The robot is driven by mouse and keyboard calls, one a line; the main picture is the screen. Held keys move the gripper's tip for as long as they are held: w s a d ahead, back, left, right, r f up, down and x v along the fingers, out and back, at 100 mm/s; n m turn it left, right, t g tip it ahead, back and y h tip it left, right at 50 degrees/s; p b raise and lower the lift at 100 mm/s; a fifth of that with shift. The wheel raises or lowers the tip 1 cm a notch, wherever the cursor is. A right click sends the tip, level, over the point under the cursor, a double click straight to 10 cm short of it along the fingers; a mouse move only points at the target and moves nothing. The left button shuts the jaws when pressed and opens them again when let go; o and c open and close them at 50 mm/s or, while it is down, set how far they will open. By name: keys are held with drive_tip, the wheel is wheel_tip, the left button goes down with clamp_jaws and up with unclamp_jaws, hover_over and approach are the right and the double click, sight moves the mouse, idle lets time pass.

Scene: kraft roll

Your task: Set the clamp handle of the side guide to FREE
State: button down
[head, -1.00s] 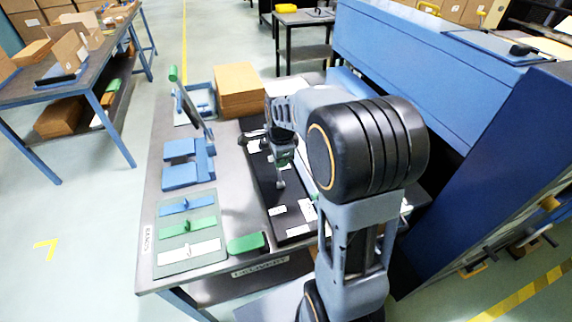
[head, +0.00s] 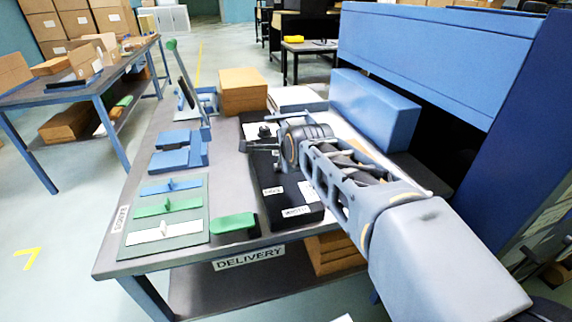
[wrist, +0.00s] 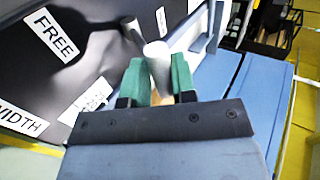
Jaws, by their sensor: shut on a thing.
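The clamp handle (wrist: 157,62) shows in the wrist view as a pale grey round bar. My gripper (wrist: 158,82) is shut on it, with green pads on either side. The dark side guide panel (wrist: 100,50) lies around it, with a white FREE label (wrist: 53,34) to the left of the handle and a WIDTH label (wrist: 22,121) at the lower left. Another label is too oblique to read. In the head view my gripper (head: 252,146) is over the far part of the black panel (head: 262,205); the handle itself is hidden or too small there.
A blue machine (head: 430,60) stands at the right. On the table, blue blocks (head: 178,158), a mat (head: 190,237) with coloured strips, and a green piece (head: 234,222) lie left of the panel. A cardboard stack (head: 243,90) stands behind.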

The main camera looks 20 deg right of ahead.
drive_tip(key=shift+s+t+b, duration=0.25)
drive_tip(key=shift+t+b, duration=0.35)
drive_tip(key=shift+b, duration=0.15)
drive_tip(key=shift+r, duration=0.1)
drive_tip(key=c, duration=1.2)
unclamp_jaws()
drive_tip(key=shift+o, duration=0.6)
drive_tip(key=shift+f, duration=0.2)
drive_tip(key=shift+s+r, duration=0.1)
drive_tip(key=shift+s, duration=0.05)
